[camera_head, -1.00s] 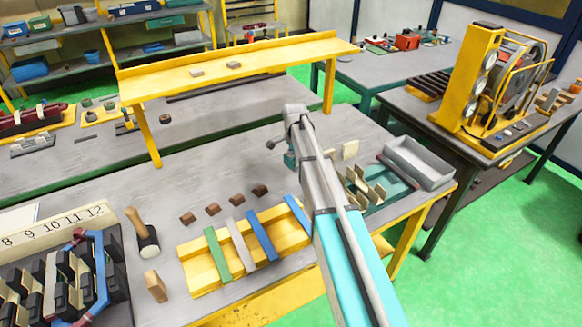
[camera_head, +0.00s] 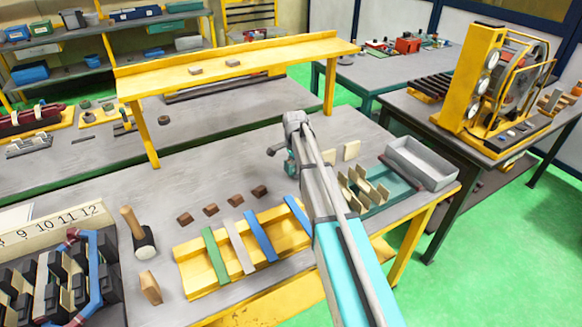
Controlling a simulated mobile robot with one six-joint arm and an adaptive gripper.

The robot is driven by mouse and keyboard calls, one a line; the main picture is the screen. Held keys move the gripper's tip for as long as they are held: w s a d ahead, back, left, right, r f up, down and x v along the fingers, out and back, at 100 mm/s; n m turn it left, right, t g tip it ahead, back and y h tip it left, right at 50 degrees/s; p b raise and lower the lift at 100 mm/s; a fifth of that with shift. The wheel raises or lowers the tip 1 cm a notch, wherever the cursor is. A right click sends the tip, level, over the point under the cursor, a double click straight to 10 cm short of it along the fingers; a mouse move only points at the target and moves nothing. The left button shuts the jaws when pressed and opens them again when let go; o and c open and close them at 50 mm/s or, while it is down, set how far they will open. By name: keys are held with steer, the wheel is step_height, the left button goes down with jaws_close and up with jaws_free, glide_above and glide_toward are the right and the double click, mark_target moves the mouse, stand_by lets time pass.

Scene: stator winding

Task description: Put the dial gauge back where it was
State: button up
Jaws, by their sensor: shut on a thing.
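My arm (camera_head: 325,195) reaches up from the bottom edge over the front of the workbench and bends at a joint (camera_head: 295,120). A short teal and grey part of my arm (camera_head: 289,163) shows just left of the upper link. My gripper is hidden behind my own arm, so its fingers and anything in them do not show. I cannot make out a separate dial gauge on the bench. The only round dial faces (camera_head: 483,85) that show are on the yellow machine (camera_head: 462,85) at the right.
The workbench (camera_head: 330,135) holds a yellow tray (camera_head: 193,265) with coloured strips, small brown blocks (camera_head: 237,200), a mallet (camera_head: 140,235), a winding core (camera_head: 45,285) at left and an empty grey bin (camera_head: 420,160) at right. A yellow shelf (camera_head: 240,62) stands over its back.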

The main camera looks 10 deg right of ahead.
steer(key=shift+f+b, duration=0.35)
steer(key=shift+f, duration=0.1)
steer(key=o, duration=1.2)
steer(key=shift+c, duration=0.2)
steer(key=shift+r, duration=0.2)
step_height(320, 180, up, 13)
steer(key=p, duration=1.3)
steer(key=shift+s, duration=0.1)
